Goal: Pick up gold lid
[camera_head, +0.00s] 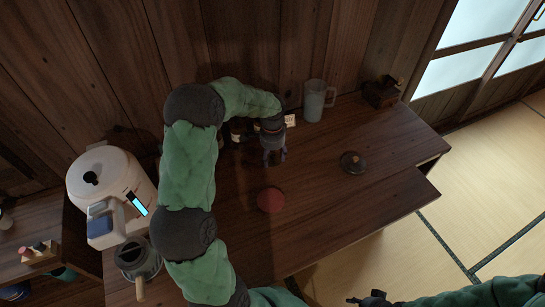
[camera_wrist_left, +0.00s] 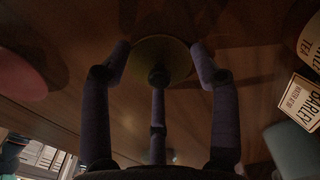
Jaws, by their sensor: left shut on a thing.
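The gold lid (camera_wrist_left: 160,45) shows in the left wrist view as a dull gold disc with a dark knob, dim and in shadow. My left gripper (camera_wrist_left: 160,65) has its fingers closed around it, and it appears shut on the lid. In the head view my left gripper (camera_head: 273,157) points down over the wooden table (camera_head: 320,210), and the lid cannot be made out beneath it. My right gripper (camera_head: 375,299) shows only partly at the bottom edge, and its fingers are unclear.
A red disc (camera_head: 271,200) lies in front of my left gripper. A dark lid (camera_head: 352,162) lies to the right. Small jars (camera_head: 237,131), a label card (camera_head: 290,120), a mug (camera_head: 315,101) and a grinder (camera_head: 381,92) stand behind. A white appliance (camera_head: 108,180) stands left.

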